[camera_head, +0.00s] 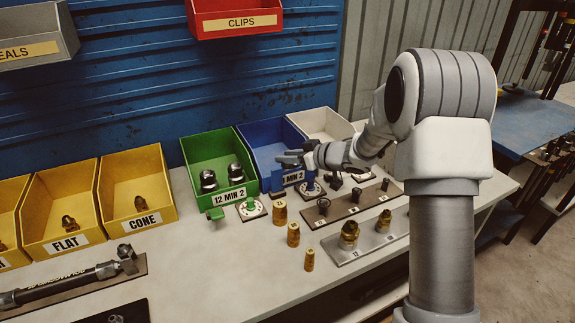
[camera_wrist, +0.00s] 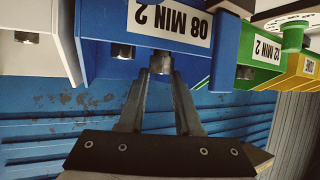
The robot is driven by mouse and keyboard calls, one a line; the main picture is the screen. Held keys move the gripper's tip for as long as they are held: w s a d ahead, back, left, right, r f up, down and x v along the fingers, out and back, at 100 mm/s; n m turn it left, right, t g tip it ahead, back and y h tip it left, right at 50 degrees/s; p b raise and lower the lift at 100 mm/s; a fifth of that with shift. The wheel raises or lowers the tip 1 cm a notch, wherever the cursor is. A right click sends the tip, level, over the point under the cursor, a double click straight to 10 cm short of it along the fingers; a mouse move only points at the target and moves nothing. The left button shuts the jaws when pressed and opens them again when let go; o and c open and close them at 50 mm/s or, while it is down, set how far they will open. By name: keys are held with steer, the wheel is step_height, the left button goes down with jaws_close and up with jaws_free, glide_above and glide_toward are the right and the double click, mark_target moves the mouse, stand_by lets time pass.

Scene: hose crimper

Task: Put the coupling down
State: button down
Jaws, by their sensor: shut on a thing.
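My gripper (camera_head: 288,158) is at the blue bin (camera_head: 258,139) labelled 08 MIN 2, above its front wall. The wrist view looks upside down on the same blue bin (camera_wrist: 98,27). There my gripper (camera_wrist: 160,76) is shut on a small grey metal coupling (camera_wrist: 161,62), which sits between the fingertips. The coupling overlaps the bin opening in the picture; I cannot tell whether it touches the bin. Another grey coupling (camera_wrist: 122,50) lies inside the bin, beside the held one. The held coupling cannot be made out in the head view.
The green bin (camera_head: 193,150) holds dark couplings, and a white bin (camera_head: 318,121) stands on the other side. Bare bench top (camera_head: 215,270) shows at the front left.

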steer(key=shift+f, duration=0.8)
steer(key=c, duration=0.9)
jaws_free()
